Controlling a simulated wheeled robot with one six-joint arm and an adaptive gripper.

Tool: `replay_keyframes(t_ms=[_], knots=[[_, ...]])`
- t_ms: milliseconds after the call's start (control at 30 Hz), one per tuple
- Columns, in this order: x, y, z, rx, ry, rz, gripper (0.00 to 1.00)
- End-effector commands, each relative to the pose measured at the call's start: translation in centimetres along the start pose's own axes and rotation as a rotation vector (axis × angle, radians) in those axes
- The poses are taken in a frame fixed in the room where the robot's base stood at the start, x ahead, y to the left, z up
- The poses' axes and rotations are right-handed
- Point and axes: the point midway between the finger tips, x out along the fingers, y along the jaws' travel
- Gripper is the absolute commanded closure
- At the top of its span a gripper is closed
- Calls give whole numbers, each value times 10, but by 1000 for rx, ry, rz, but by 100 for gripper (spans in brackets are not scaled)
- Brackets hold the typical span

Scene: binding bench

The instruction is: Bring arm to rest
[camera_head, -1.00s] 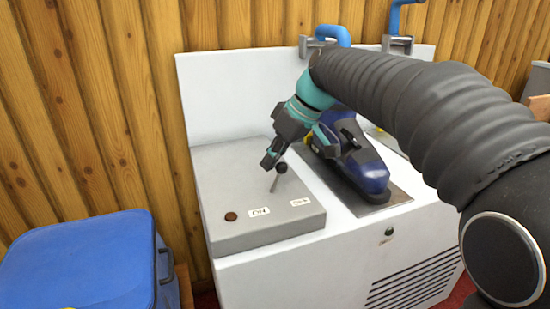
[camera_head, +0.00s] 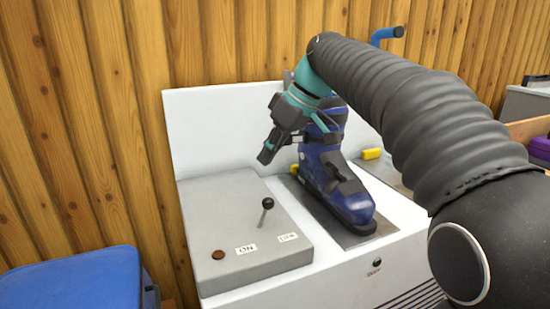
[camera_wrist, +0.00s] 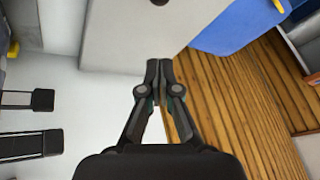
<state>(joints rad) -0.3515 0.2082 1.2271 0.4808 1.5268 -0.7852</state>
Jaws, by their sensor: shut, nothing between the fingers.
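My gripper (camera_head: 265,155) is above the back of the grey control box, apart from it, with nothing in it. In the wrist view my gripper (camera_wrist: 160,68) has its two fingertips together. My black ribbed arm reaches in from the right in the head view. The lever (camera_head: 266,213) with a black ball knob stands on the box, leaning slightly, clear of my gripper. ON and OFF labels lie in front of it.
The grey control box (camera_head: 215,205) sits on a white machine (camera_head: 215,125). A blue ski boot (camera_head: 335,185) stands on a metal plate right of the box. A blue bin (camera_head: 75,280) is at lower left. A wooden wall (camera_head: 90,120) stands behind.

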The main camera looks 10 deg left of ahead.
Motion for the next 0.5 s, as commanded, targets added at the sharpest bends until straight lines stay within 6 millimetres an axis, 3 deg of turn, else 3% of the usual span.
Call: replay_keyframes(t_ms=[133,200,300,500], knots=[[-1,8,-4,84,21,33,100],[10,18,1,161,17,58,100],[33,32,19,279,-9,91,100],[52,38,66,460,-35,176,100]])
